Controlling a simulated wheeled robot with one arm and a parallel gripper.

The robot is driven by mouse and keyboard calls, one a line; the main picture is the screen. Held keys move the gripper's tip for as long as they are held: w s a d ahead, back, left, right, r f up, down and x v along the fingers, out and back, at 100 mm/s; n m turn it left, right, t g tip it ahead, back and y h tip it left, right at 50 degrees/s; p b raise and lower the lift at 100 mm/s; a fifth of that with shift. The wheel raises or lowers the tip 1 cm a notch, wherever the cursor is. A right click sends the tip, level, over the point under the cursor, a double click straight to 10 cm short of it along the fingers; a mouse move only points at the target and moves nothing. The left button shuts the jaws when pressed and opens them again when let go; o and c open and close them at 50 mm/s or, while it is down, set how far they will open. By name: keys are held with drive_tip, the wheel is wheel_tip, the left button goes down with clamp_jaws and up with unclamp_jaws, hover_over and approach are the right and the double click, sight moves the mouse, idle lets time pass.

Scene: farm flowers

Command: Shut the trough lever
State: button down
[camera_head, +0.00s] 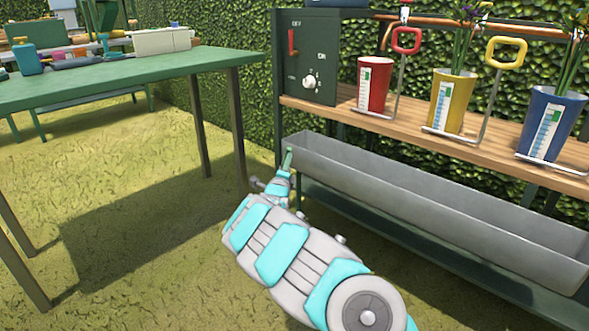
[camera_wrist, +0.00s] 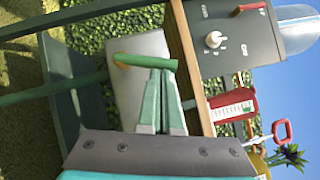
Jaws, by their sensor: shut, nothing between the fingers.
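The grey trough (camera_head: 430,200) runs under the wooden shelf. A green lever handle (camera_head: 288,158) stands at its left end. In the wrist view the lever handle (camera_wrist: 148,62) lies across my fingertips, with an orange-brown part at one end. My gripper (camera_head: 283,174) is at the trough's left end, right by the lever. In the wrist view my gripper (camera_wrist: 160,74) has its fingers together with nothing held between them. The tips look very close to the handle; I cannot tell whether they touch it. The lever's base is mostly hidden.
A dark control box (camera_head: 312,60) with a red switch and a white knob stands on the shelf (camera_head: 410,125). Red (camera_head: 374,85), yellow (camera_head: 449,105) and blue (camera_head: 550,122) pots stand right of it. A green table (camera_head: 130,75) is at left. Grass between is clear.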

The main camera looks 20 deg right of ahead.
drive_tip(key=shift+w+a+r+n+g+y+p, duration=0.1)
drive_tip(key=shift+w+r+n+g+y+p, duration=0.2)
drive_tip(key=shift+n, duration=0.25)
drive_tip(key=shift+w+a+r+n+g+y+p, duration=0.1)
drive_tip(key=shift+w+r+n+g+y+p, duration=0.1)
drive_tip(key=shift+r+n+p, duration=0.25)
drive_tip(key=shift+w+f, duration=0.1)
drive_tip(key=shift+f, duration=0.1)
drive_tip(key=shift+w+p, duration=0.15)
drive_tip(key=shift+p, duration=0.25)
drive_tip(key=shift+a, duration=0.1)
